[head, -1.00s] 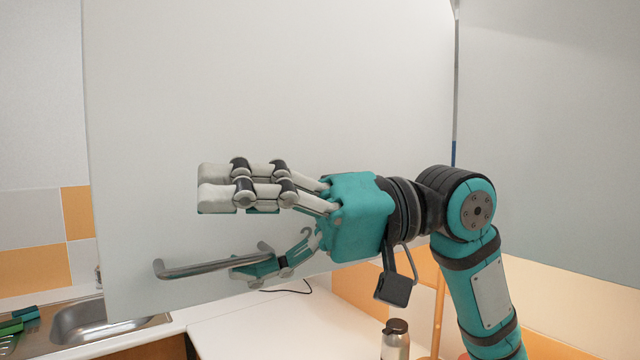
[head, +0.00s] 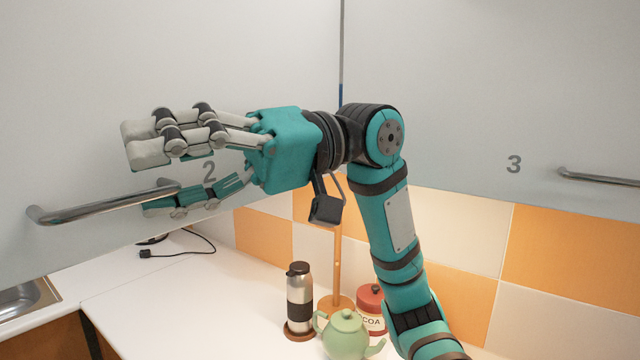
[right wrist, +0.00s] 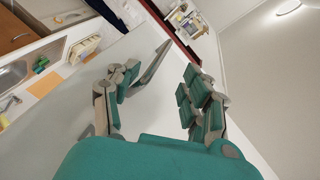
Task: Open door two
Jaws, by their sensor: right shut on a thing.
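My right gripper (head: 150,178) is shut on the handle, with two fingers above and one below; the exact contact is partly hidden. In the right wrist view the handle (right wrist: 152,62) runs between the fingers (right wrist: 158,80). My left gripper is not in view.
Door three (head: 500,80) is to the right, with its own handle (head: 600,178). On the white counter (head: 190,310) below stand a flask (head: 299,295), a green teapot (head: 345,335) and a red-lidded cocoa jar (head: 370,308). A sink (head: 20,298) is at lower left.

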